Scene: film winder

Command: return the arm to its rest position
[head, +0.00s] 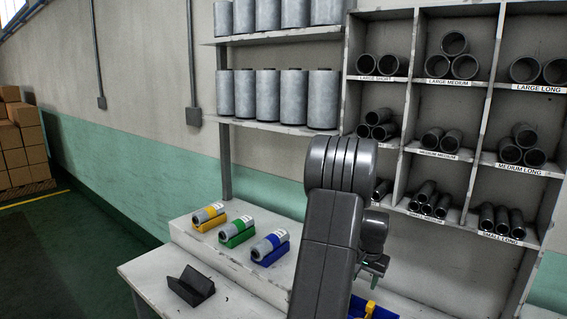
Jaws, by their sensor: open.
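My dark grey arm rises from the bottom middle of the head view and folds at a thick joint in front of the shelves. My gripper (374,268) is small and partly hidden behind the arm link. It is open, with nothing seen between its fingers, above the right part of the white workbench (148,283).
Grey rolls lie in yellow (208,224), green (238,239) and blue (270,256) holders. A black V-shaped cradle (191,286) stands at the front left. A blue and yellow item (372,309) is partly hidden.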

